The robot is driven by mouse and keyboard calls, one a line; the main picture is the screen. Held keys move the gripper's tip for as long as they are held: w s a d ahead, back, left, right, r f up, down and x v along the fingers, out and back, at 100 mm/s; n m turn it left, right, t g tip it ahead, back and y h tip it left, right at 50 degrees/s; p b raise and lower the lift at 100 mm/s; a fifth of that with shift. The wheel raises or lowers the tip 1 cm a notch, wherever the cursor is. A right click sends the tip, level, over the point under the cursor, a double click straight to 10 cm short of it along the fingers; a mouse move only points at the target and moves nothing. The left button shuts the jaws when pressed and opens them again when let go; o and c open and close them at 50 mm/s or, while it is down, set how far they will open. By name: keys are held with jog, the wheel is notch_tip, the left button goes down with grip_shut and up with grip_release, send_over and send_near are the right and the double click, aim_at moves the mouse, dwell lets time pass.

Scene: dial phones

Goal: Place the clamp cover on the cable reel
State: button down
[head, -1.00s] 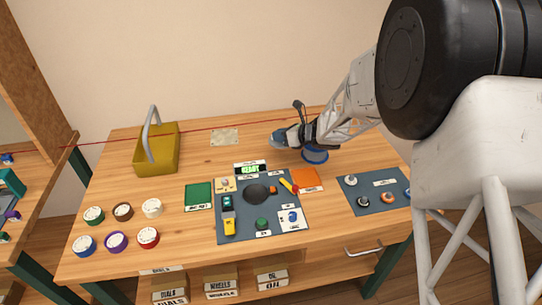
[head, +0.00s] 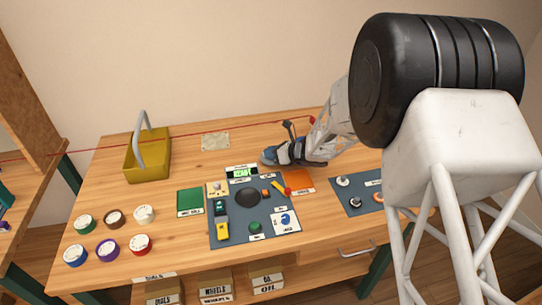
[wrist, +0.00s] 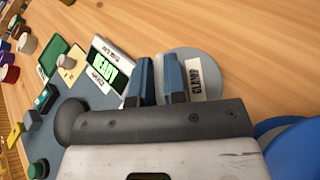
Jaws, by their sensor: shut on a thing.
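In the wrist view, a grey round disc with a white label reading CLAMP, the clamp cover (wrist: 207,60), shows at my fingertips. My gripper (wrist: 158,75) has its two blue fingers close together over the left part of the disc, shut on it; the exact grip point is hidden. A blue rounded thing, apparently the cable reel (wrist: 290,135), shows at the right edge, partly cut off and apart from the fingers. In the head view, my gripper (head: 268,157) is low over the table behind the orange square; the cover cannot be made out, and my arm hides the reel.
A green READY display (head: 241,173) stands left of my gripper, at the back of a dark mat (head: 230,236) with several small parts. An orange square (head: 299,181) lies in front of my gripper. A yellow basket (head: 148,165) and several coloured dials (head: 141,243) are at left.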

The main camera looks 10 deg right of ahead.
jog(key=shift+f, duration=0.7)
jog(key=shift+f, duration=0.15)
jog(key=c, duration=1.2)
grip_release()
jog(key=shift+o, duration=0.2)
jog(key=shift+v, duration=0.75)
jog(key=v, duration=1)
jog(key=shift+s+d+r, duration=0.1)
jog(key=shift+d+r, duration=0.1)
jog(key=shift+r, duration=0.05)
jog(key=shift+r, duration=0.1)
